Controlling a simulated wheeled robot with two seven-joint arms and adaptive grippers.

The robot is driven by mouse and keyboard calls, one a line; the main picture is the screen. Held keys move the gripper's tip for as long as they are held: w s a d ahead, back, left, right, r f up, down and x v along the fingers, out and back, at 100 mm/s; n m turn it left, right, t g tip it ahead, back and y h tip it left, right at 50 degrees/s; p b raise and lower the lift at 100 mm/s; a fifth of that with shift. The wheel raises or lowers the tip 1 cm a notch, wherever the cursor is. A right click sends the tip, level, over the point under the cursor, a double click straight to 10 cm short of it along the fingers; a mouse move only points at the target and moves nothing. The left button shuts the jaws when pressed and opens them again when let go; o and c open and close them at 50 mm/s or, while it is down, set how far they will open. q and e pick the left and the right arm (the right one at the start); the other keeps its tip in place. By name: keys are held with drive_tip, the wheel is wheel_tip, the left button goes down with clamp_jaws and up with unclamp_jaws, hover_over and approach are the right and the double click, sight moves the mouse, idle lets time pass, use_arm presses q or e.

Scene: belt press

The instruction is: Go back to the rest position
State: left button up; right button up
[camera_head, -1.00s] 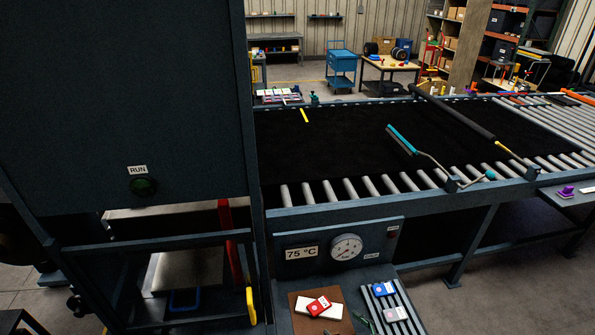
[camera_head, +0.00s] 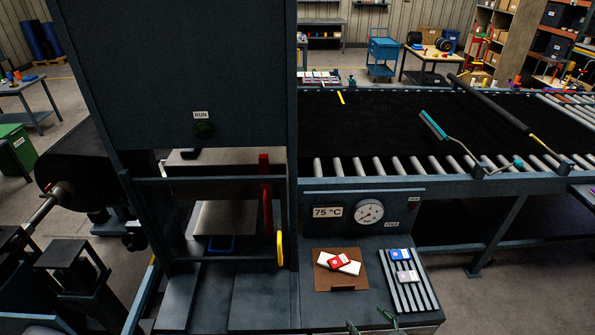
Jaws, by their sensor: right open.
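My right gripper (camera_head: 371,322) shows only as two greenish fingertips at the bottom edge, in front of the press's control shelf. The tips stand apart with nothing seen between them. The rest of that gripper is out of the picture. My left gripper is not in view. The tips are below the ribbed rack (camera_head: 411,291) and the brown board (camera_head: 342,279), and look clear of both, though depth is hard to judge.
The dark press (camera_head: 195,80) fills the left middle, with a red lever (camera_head: 265,190) and a yellow handle (camera_head: 280,248). A gauge panel (camera_head: 368,212) reads 75 °C. A roller conveyor with a black belt (camera_head: 385,125) runs right. A black roll (camera_head: 85,160) stands left.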

drive_tip(key=s+d+f+m+g+h, duration=0.2)
drive_tip(key=s+d+f+g+h, duration=0.15)
drive_tip(key=s+d, duration=0.6)
drive_tip(key=s+d+f+m+g+h, duration=0.3)
drive_tip(key=s+d+g, duration=0.15)
drive_tip(key=s, duration=0.95)
wheel_tip(320, 180, down, 37)
drive_tip(key=s+a+n+g+b, duration=0.1)
drive_tip(key=s+a+g+b, duration=0.1)
drive_tip(key=b, duration=0.7)
use_arm(q)
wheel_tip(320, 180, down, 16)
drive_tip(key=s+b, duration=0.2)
drive_tip(key=b, duration=0.5)
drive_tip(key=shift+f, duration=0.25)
use_arm(e)
drive_tip(key=s+f, duration=0.9)
drive_tip(key=f, duration=0.4)
drive_tip(key=s+f+g, duration=0.1)
drive_tip(key=s+f, duration=0.9)
drive_tip(key=f, duration=0.4)
drive_tip(key=shift+s+a+n+y, duration=0.15)
drive_tip(key=shift+s+n+y, duration=0.15)
drive_tip(key=shift+y, duration=0.05)
